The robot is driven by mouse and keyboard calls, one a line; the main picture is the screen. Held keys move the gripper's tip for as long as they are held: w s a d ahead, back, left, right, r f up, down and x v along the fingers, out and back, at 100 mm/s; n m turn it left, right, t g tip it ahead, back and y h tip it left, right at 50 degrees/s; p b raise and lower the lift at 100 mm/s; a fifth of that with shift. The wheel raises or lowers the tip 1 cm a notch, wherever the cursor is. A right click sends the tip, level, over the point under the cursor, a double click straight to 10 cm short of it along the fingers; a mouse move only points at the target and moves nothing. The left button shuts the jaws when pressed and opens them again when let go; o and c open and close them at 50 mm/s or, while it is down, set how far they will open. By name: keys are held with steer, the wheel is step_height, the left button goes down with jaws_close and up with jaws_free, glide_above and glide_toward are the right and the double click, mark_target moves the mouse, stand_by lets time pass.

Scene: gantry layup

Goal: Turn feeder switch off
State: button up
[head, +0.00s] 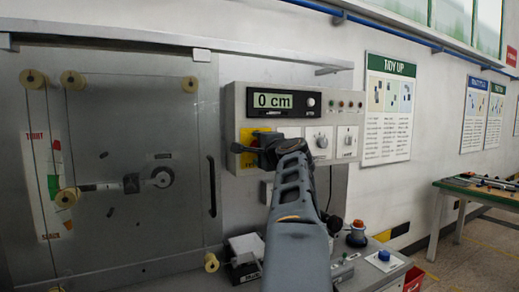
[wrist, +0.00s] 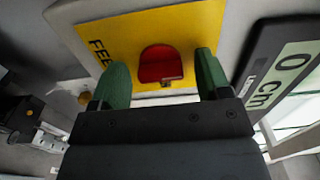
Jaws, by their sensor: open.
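The feeder switch is a red rotary knob (wrist: 160,65) on a yellow plate (wrist: 125,32) lettered "FEE…", seen in the wrist view. The green fingers of my gripper (wrist: 160,82) stand on either side of the knob, apart from each other, with gaps to it on both sides. In the head view my arm and gripper (head: 262,148) reach the lower left of the grey control panel (head: 233,105). There they hide the knob and most of the yellow plate (head: 248,160). I cannot tell whether the fingertips touch the plate.
A display (head: 284,101) reading "0 cm" sits above the plate, with dials (head: 322,141) to the right. A clear-fronted machine door (head: 125,170) with rollers is at left. An orange-red button (head: 357,234) and a blue button (head: 384,256) stand below right.

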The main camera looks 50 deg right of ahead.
steer(key=b+v, duration=0.2)
steer(key=v, duration=1.1)
steer(key=shift+s, duration=0.4)
steer(key=shift+a, duration=0.2)
